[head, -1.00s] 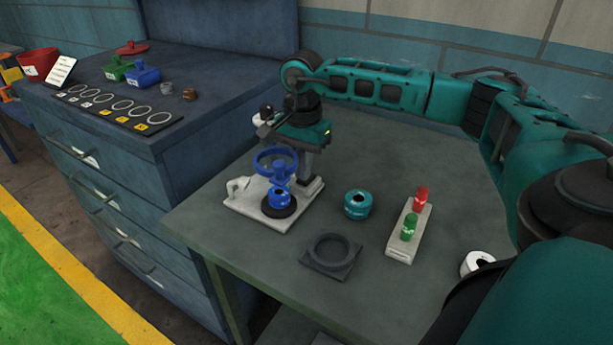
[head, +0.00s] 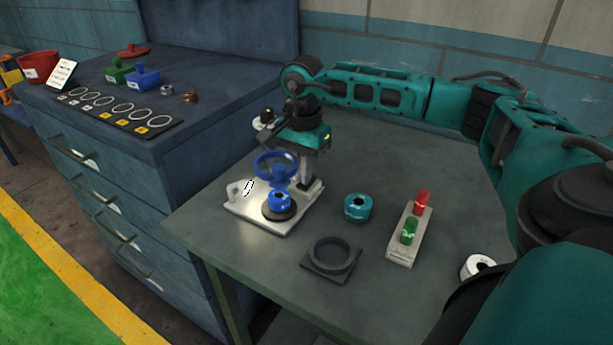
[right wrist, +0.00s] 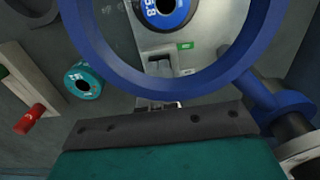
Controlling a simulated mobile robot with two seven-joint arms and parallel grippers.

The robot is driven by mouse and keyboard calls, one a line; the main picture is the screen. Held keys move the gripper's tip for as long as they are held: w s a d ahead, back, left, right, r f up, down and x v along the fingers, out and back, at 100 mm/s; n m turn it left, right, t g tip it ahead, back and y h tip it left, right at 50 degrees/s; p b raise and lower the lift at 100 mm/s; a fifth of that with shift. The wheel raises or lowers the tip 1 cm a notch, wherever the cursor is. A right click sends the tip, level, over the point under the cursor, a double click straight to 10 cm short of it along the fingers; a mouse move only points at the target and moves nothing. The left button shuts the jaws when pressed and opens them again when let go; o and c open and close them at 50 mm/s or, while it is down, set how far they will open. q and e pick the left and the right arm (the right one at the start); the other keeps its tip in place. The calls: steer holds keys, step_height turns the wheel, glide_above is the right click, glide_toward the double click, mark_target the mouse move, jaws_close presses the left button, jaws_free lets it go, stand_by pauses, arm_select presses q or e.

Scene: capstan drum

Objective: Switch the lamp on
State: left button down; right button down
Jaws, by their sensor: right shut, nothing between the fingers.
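The lamp (head: 247,187) is a small white fixture at the left end of the pale base plate (head: 246,214). Its face glows, and a bright patch lies on the plate below it. A blue handwheel (head: 276,165) stands above a blue drum (head: 280,201) on the same plate. My right gripper hangs behind the handwheel in the head view, its fingers mostly hidden. In the right wrist view its shut, empty fingertips (right wrist: 160,104) are close to a grey rocker switch (right wrist: 159,65) with a green label beside it. Contact cannot be told. My left gripper is not in view.
A teal spool (head: 357,207), a dark ring holder (head: 331,257) and a block with red and green knobs (head: 402,249) stand right of the plate. A white roll (head: 477,267) is near my arm. A blue cabinet (head: 130,170) stands left.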

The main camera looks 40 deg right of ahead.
steer(key=shift+r+p, duration=2.1)
steer(key=shift+r, duration=1.05)
